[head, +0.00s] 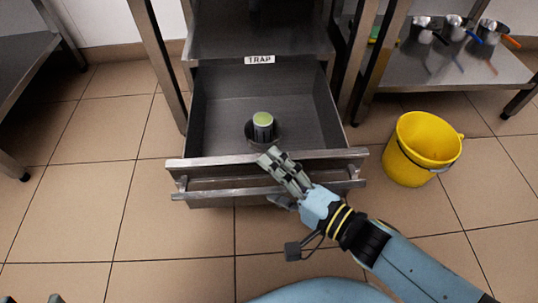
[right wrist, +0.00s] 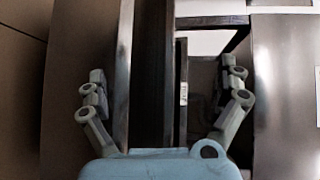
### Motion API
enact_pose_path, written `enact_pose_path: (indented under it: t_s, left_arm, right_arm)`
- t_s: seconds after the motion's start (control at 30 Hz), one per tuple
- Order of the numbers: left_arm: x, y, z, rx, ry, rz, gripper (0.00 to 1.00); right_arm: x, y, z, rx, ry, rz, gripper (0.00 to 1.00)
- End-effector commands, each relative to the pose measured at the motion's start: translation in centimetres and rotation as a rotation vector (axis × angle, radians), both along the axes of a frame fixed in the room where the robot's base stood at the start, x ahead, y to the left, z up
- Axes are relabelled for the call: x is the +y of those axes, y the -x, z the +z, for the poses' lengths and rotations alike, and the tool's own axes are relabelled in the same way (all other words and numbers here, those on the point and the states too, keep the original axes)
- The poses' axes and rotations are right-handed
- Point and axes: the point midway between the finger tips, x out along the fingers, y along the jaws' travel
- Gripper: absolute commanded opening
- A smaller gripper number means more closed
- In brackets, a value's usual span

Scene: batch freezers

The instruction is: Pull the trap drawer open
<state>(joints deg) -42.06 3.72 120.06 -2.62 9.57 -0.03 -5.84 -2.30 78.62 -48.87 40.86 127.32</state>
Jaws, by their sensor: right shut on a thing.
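The trap drawer (head: 226,100) is a grey metal drawer, pulled well out under a frame with a "TRAP" label (head: 259,59). Its bar handle (head: 215,195) runs along the front. My right gripper (head: 276,180) is shut on the handle near its middle, with one finger above and one below the bar. In the right wrist view, my right gripper's fingers (right wrist: 165,95) stand on both sides of the drawer front and bar. Only the tips of my left gripper (head: 42,299) show at the bottom left corner.
Inside the drawer stands a green-topped cylinder (head: 263,126) in a dark round cup. A yellow bucket (head: 412,140) stands on the floor to the right. A steel shelf with several pans (head: 422,32) is at the upper right. The tiled floor at left is clear.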

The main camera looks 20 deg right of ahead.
Motion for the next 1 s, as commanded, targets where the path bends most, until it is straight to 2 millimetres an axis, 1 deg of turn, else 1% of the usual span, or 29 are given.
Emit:
enact_pose_path:
  t_s: [0.03, 0.17, 0.23, 0.37, 0.4, 0.43, 0.47, 1.0]
  left_arm:
    - [0.0, -0.1, 0.5, -0.006, 0.0, 0.001, 0.4]
    - [0.0, -0.2, 0.8, -0.009, 0.0, 0.0, 0.4]
    - [0.0, -0.3, 0.9, -0.011, 0.0, 0.0, 0.4]
    - [0.0, -0.3, 1.2, -0.014, 0.0, 0.0, 0.4]
    - [0.0, -0.4, 1.2, -0.015, 0.0, -0.001, 0.4]
    - [0.0, -0.4, 1.3, -0.016, 0.0, 0.0, 0.4]
    - [0.0, -0.4, 1.4, -0.016, 0.0, 0.0, 0.4]
    - [0.0, -0.6, 2.2, -0.027, 0.0, 0.0, 0.4]
  right_arm:
    - [-0.3, -0.4, 1.3, -0.033, -0.005, 0.003, 0.74]
    - [-0.8, 0.5, 1.3, -0.032, -0.006, 0.003, 0.74]
    - [-1.0, 1.0, 1.3, -0.031, -0.006, 0.002, 0.7]
    - [-1.5, 2.0, 1.1, -0.027, -0.006, 0.003, 0.66]
    - [-1.7, 2.2, 1.1, -0.028, -0.007, 0.002, 0.58]
    - [-1.8, 2.4, 1.1, -0.028, -0.005, 0.002, 0.47]
    - [-1.9, 2.7, 1.0, -0.027, -0.005, 0.002, 0.42]
    - [-3.8, 6.7, 0.5, -0.013, -0.005, 0.0, 0.42]
